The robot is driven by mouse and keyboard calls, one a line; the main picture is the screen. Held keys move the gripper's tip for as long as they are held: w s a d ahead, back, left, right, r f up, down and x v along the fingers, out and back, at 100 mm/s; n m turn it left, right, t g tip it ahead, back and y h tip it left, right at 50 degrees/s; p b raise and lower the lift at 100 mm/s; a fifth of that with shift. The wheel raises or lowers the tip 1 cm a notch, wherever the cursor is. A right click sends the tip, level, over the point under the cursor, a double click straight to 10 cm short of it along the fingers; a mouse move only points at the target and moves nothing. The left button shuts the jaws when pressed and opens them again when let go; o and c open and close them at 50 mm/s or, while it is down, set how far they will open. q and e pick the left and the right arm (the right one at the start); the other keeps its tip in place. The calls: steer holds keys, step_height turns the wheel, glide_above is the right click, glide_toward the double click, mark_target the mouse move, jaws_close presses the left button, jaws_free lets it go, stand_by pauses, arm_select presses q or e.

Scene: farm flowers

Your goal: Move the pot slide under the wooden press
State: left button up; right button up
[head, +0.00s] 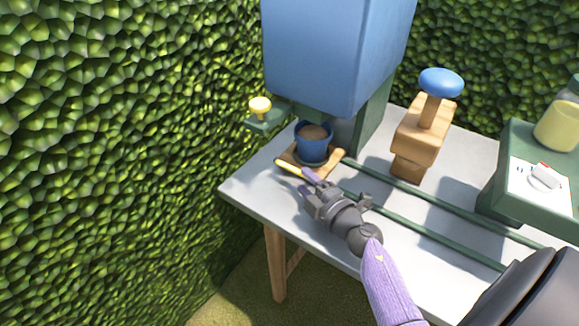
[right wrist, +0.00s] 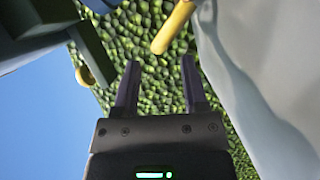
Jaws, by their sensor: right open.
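The pot slide (head: 330,160) is a small wooden tray at the left end of the green rails, with handle-like rods. The wooden press (head: 418,137), with a blue knob (head: 440,83) on top, stands farther right, behind the rails. My right gripper (head: 309,180) is open and empty at the slide's front edge. In the right wrist view, a yellow rod (right wrist: 172,28) lies just beyond my open fingertips (right wrist: 160,66), apart from them. My left gripper is out of view.
Green rails (head: 430,207) run rightward along the grey table (head: 243,183). The large blue box (head: 325,50) hangs above, with a yellow knob (head: 260,105) at its left. A green stand (head: 515,206) holds a yellow jar (head: 558,126) at right. Hedges close the left and back.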

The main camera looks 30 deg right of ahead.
mark_target(296, 173)
steer(key=w, duration=0.2)
steer(key=w+b, duration=0.1)
steer(key=w, duration=0.2)
steer(key=shift+w+f, duration=0.2)
steer(key=shift+w, duration=0.15)
jaws_close()
stand_by(1.1)
